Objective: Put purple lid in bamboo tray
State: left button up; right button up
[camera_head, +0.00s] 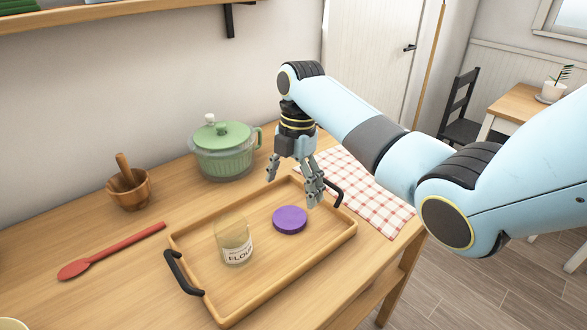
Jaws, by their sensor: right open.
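The purple lid (290,219) is a flat round disc. It lies inside the bamboo tray (280,281), on the tray's floor right of the middle. The tray is a shallow wooden rectangle with a black handle at each end. A glass jar labelled flour (234,243) stands upright in the tray, left of the lid and apart from it. My right gripper (294,184) is open and empty, pointing down above the back right part of the tray, apart from the lid. My left gripper is not in view.
A green lidded pot (224,152), a wooden mortar with pestle (129,190) and a red spoon (111,252) sit behind and left of the tray. A red checked cloth (372,190) lies to the right. A shelf (130,14) hangs above. The counter's front left is mostly clear.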

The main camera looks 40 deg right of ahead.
jog(key=r, duration=0.4)
jog(key=shift+w+d+r, duration=0.1)
jog(key=shift+d+r, duration=0.15)
jog(key=shift+r, duration=0.15)
